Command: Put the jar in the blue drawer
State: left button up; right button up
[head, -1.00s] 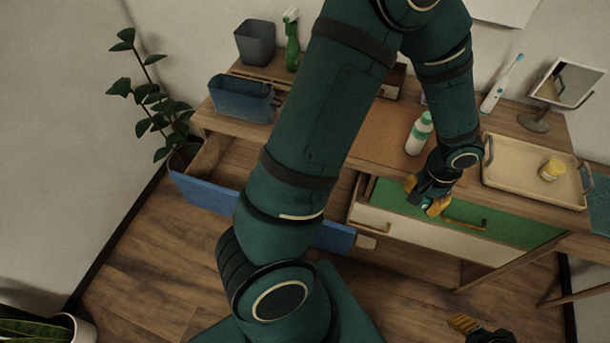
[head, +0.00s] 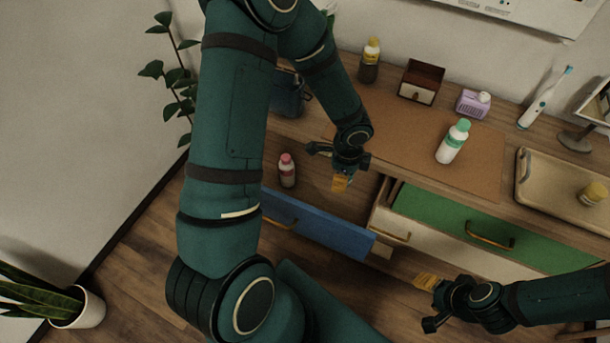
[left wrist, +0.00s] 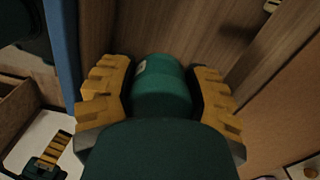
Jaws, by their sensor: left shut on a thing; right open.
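My left gripper (head: 341,181) is shut on a dark green rounded cylinder (left wrist: 162,82), probably the jar. In the left wrist view it sits between the yellow fingers; in the head view it is mostly hidden by the gripper. The blue drawer (head: 322,226) is pulled open, its front facing the robot. My left gripper is above the right part of its wooden interior. A pink-capped bottle (head: 287,171) stands in the drawer's left part. My right gripper (head: 428,298) is open and empty, low in front of the desk.
A green drawer (head: 465,222) and a white one below it are right of the blue drawer. A plant stands left.

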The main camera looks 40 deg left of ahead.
pick_arm(q)
jog(key=f+m, duration=0.1)
jog(key=a+f+m, duration=0.1)
jog(key=m, duration=0.1)
jog(key=shift+a+f+m, duration=0.1)
jog(key=shift+m, duration=0.2)
jog(key=shift+s+f+b, duration=0.1)
jog(key=shift+f+b, duration=0.2)
jog(key=shift+b, duration=0.05)
jog(key=b, duration=0.5)
send_near(325, 198)
jog(key=d+f, duration=0.1)
jog(key=f, duration=0.1)
jog(key=s+d+f, duration=0.1)
jog(key=f, duration=0.1)
jog(key=d+f, duration=0.1)
jog(key=f, duration=0.2)
jog(key=shift+s+d, duration=0.2)
jog(key=shift+d, duration=0.1)
jog(key=shift+w+a+r, duration=0.2)
jog(key=shift+a, duration=0.25)
jog(key=a, duration=0.1)
jog(key=w+a+p, duration=0.1)
jog(key=a, duration=0.1)
jog(key=shift+w, duration=0.1)
jog(key=shift+d+f, duration=0.1)
jog(key=shift+f, duration=0.5)
